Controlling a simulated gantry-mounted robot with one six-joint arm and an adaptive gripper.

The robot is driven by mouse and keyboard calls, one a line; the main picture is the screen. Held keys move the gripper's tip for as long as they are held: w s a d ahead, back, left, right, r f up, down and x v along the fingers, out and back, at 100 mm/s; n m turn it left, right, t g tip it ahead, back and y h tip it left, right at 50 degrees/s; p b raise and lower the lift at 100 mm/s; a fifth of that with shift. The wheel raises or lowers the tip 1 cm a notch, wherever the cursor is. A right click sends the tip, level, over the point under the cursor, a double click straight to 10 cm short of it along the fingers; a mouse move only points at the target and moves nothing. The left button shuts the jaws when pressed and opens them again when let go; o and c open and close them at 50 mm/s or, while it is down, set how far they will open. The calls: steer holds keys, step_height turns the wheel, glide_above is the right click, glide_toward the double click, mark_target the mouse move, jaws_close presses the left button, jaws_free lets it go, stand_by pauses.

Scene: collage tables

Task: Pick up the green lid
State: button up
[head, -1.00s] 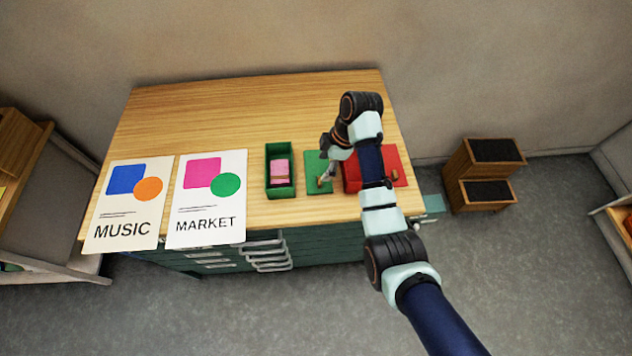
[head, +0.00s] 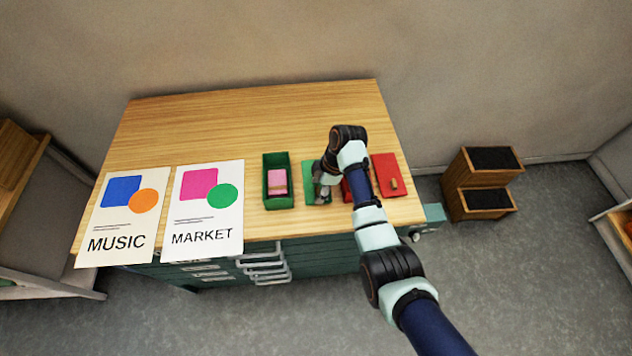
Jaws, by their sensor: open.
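The green lid (head: 310,171) lies flat on the wooden table, just right of the green box (head: 268,163). My gripper (head: 320,197) is open and points down over the lid's middle and right part. It hides the lid's knob, and I cannot tell whether the fingers touch it. The green box is open and holds a pink block (head: 277,180) with a tan band.
A red box (head: 347,192) stands right of the green lid, mostly hidden by my arm. A red lid (head: 384,164) with a small wooden knob lies farther right. Two posters, MUSIC (head: 125,215) and MARKET (head: 205,215), lie at left. The table's back half is clear.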

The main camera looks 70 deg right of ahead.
steer(key=c, duration=1.2)
